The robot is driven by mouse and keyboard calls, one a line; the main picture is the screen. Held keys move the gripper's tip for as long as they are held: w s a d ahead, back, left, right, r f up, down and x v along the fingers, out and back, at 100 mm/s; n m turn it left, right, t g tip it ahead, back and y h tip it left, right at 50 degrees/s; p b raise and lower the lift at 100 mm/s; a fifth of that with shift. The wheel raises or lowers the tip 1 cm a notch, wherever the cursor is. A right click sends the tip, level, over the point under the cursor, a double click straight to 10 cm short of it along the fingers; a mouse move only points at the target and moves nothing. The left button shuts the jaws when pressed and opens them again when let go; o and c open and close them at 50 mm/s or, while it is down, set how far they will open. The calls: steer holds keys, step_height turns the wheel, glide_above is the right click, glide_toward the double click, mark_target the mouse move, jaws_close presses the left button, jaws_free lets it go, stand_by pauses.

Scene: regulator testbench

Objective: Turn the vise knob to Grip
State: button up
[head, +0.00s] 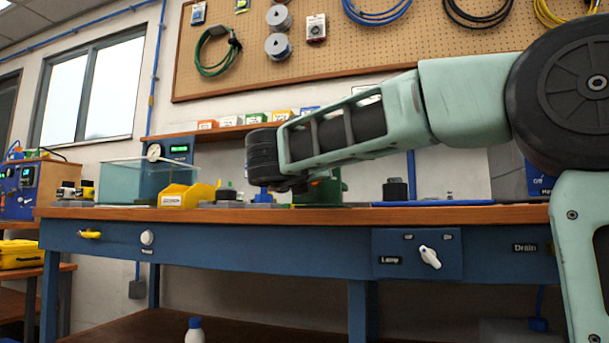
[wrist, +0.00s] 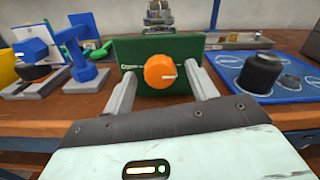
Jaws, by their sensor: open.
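In the wrist view, an orange round knob (wrist: 160,71) with a white pointer mark sits on the front of a green vise block (wrist: 125,56). The white mark points right. Small lettering shows to the left of the knob, too small to read in full. My gripper (wrist: 164,84) is open, with one finger on each side of the knob and a visible gap on both sides. In the head view, my gripper (head: 292,186) is low over the bench, and the green vise (head: 331,190) shows partly behind it.
A blue clamp-like fixture (wrist: 85,62) stands left of the vise. A blue mat (wrist: 232,75) with a black knob (wrist: 262,72) lies at right. The wooden bench top (head: 450,216) carries a yellow bin (head: 185,196) and a glass tank (head: 122,180) farther left. A lamp switch (head: 429,257) is on the bench front.

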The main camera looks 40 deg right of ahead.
steer(key=p+v, duration=0.4)
steer(key=v, duration=1.3)
steer(key=shift+p, duration=0.3)
steer(key=shift+a, duration=0.15)
